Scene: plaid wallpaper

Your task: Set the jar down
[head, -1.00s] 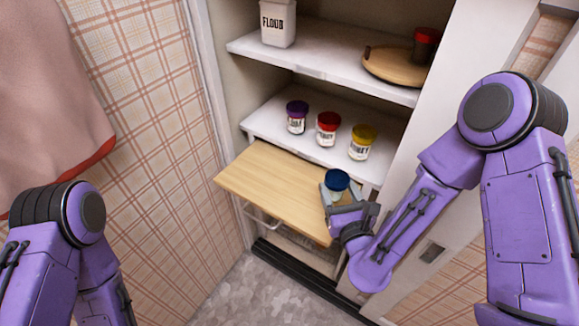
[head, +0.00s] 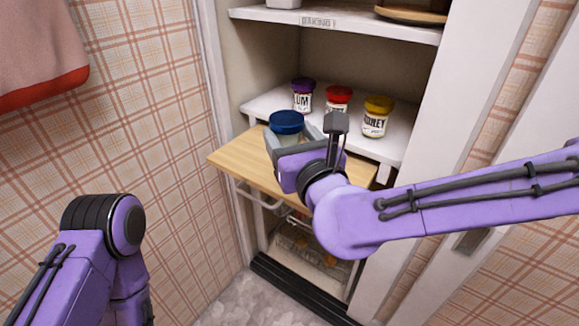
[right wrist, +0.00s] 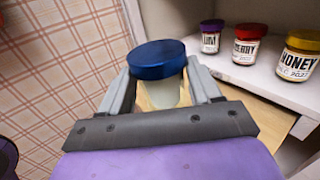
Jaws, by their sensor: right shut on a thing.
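The jar with the blue lid (head: 286,121) is upright in my right gripper (head: 291,140), over the pulled-out wooden board (head: 235,160). In the right wrist view the gripper's two grey fingers (right wrist: 160,86) are on either side of the pale jar body (right wrist: 160,94), below its blue lid (right wrist: 158,58). The jar's base is hidden by the gripper, so I cannot tell whether it touches the board. My left gripper is out of view; only part of that arm shows at lower left.
A plum jar (head: 303,96), a red-lidded jar (head: 338,99) and a honey jar (head: 376,117) stand on the white shelf (head: 262,108) behind the board. The board's left part is bare. A wire basket (head: 258,196) is below. A pink cloth (head: 38,50) hangs at left.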

